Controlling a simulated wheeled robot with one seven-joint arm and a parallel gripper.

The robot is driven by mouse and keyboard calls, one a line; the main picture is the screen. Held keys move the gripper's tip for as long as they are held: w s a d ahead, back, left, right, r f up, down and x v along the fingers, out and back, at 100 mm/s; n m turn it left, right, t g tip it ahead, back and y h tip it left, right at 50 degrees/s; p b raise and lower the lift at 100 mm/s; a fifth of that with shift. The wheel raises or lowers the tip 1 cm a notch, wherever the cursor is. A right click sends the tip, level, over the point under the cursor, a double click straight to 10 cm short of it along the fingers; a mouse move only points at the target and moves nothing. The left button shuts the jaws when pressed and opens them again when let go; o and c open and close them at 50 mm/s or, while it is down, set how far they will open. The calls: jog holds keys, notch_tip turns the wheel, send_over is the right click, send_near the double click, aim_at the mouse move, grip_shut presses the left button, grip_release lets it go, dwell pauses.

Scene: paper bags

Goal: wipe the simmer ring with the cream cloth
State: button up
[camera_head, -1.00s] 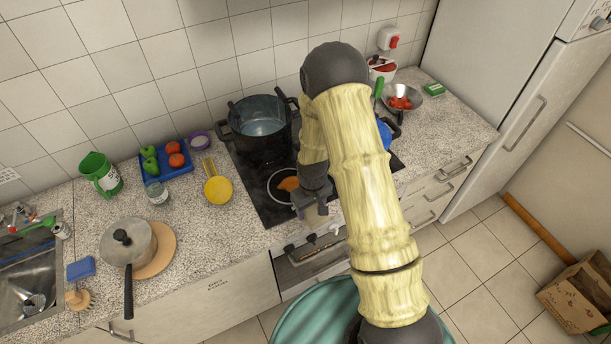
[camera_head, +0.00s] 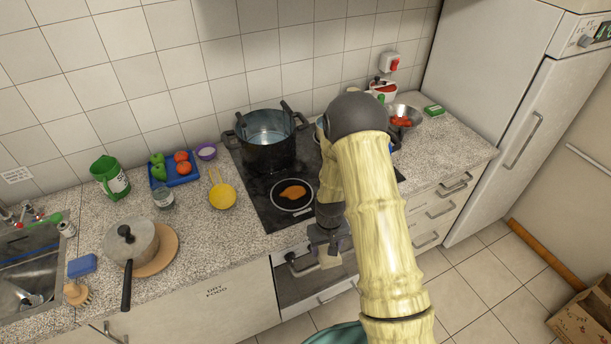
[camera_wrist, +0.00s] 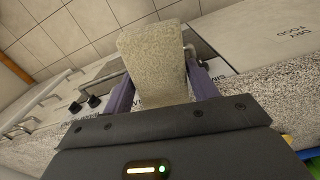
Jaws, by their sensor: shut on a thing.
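The simmer ring (camera_head: 288,206) is a white-outlined circle at the front left of the black hob. An orange-brown stain (camera_head: 292,192) lies inside it. My gripper (camera_head: 328,249) is shut on the cream cloth (camera_head: 330,261), right of and in front of the ring, by the hob's front edge. In the wrist view the cloth (camera_wrist: 155,62) is a stiff-looking pale piece between the two purple fingers. It looks clear of the ring. The hob's right part is hidden behind my arm.
A large dark pot (camera_head: 267,140) stands behind the ring. A lidded saucepan (camera_head: 130,243) stands further left. A metal bowl (camera_head: 401,119) is at the back right.

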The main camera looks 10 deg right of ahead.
jog(key=d+f+b, duration=0.1)
jog(key=f+m+b, duration=0.1)
jog(key=f, duration=0.1)
jog(key=d+f+m+b, duration=0.1)
jog(key=shift+d+f, duration=0.25)
jog(key=shift+d, duration=0.05)
jog(key=shift+w+d, duration=0.1)
